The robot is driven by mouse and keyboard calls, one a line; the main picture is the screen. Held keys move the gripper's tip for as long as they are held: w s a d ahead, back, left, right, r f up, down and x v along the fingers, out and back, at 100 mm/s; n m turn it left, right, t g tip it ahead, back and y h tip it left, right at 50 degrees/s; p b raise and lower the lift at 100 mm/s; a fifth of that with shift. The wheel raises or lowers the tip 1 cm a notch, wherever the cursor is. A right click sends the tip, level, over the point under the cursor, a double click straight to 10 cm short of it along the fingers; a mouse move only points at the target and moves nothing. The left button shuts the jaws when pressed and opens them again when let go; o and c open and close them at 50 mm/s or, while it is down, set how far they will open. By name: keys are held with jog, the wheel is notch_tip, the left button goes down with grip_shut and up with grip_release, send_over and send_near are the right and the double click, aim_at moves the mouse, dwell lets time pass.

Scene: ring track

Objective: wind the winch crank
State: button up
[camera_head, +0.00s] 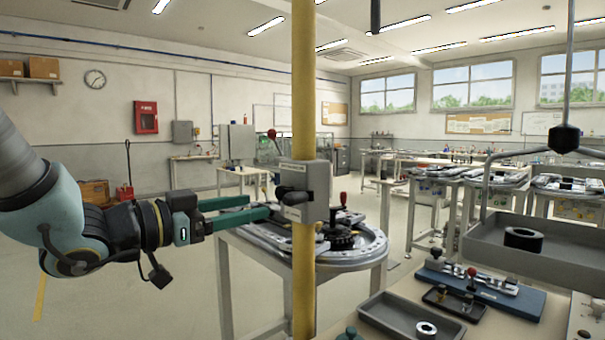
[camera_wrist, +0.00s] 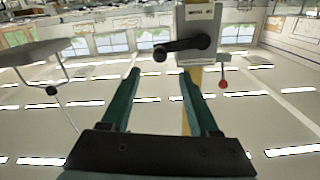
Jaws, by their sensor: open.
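The winch is a grey box (camera_head: 322,182) clamped on a yellow upright post (camera_head: 303,75). Its black crank (camera_head: 291,196) is on the box's face, and a lever with a red knob (camera_head: 272,133) stands at its top. My gripper (camera_head: 258,207) is open and empty, its green fingers pointing at the crank from the left. In the wrist view, which looks upside down, the winch box (camera_wrist: 200,18) and crank arm (camera_wrist: 188,46) lie ahead. The crank's handle end shows between the fingertips (camera_wrist: 160,72), seemingly beyond them; contact cannot be told.
A grey tray (camera_head: 488,238) hangs from a rod at the right, with a black ring (camera_head: 523,238) in it. Below is a bench with a blue-based fixture (camera_head: 515,297) and a small tray (camera_head: 378,308). A round track table (camera_head: 372,250) stands behind the post.

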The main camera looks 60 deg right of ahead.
aim_at(285, 201)
jog(key=p+x, duration=0.2)
jog(key=x, duration=0.8)
jog(key=shift+s+d+f+p, duration=0.1)
jog(key=shift+d+p, duration=0.2)
jog(key=shift+d, duration=0.05)
grip_shut()
dwell(1.0)
